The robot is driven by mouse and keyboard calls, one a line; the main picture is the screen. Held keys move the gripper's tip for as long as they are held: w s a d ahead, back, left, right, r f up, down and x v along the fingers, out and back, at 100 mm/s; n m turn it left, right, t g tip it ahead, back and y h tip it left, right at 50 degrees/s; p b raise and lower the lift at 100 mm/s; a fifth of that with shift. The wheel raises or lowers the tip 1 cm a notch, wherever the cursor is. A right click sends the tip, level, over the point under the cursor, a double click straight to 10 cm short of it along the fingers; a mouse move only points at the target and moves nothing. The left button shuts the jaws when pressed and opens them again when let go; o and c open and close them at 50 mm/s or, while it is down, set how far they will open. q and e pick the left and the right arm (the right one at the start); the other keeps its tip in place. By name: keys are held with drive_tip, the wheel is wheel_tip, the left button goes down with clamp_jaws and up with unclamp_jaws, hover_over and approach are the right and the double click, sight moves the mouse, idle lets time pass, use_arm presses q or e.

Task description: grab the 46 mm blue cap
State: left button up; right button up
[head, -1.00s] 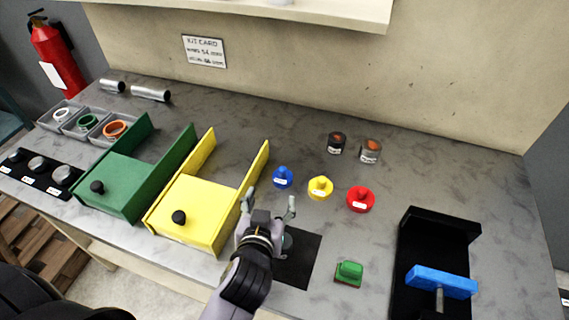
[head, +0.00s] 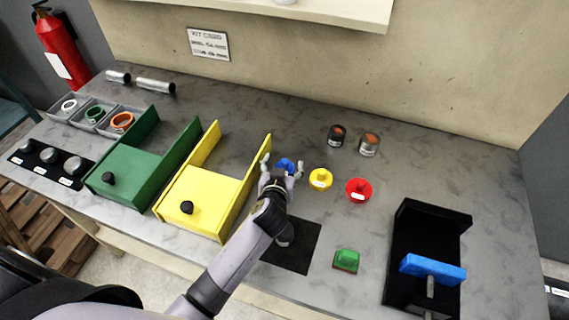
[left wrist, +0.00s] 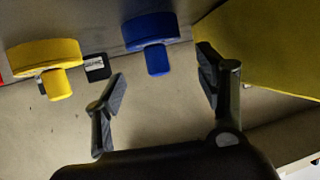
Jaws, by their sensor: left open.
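The blue cap (head: 286,164) stands on the grey bench, right of the yellow fixture, partly hidden by my gripper in the head view. My left gripper (head: 282,166) is open with its fingers spread at the near side of the cap. In the left wrist view the blue cap (left wrist: 152,40) shows whole, with its round knob toward me, between and beyond the open fingertips of my left gripper (left wrist: 162,72). The fingers look apart from it. My right gripper is not in view.
A yellow cap (head: 320,179) and a red cap (head: 358,190) stand to the right. The upright wall of the yellow fixture (head: 248,188) is close on the left. Two small cans, one of them dark (head: 336,136), stand behind.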

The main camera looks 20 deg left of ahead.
use_arm(q)
drive_tip(key=shift+x, duration=1.35)
drive_tip(key=shift+s, duration=0.1)
clamp_jaws()
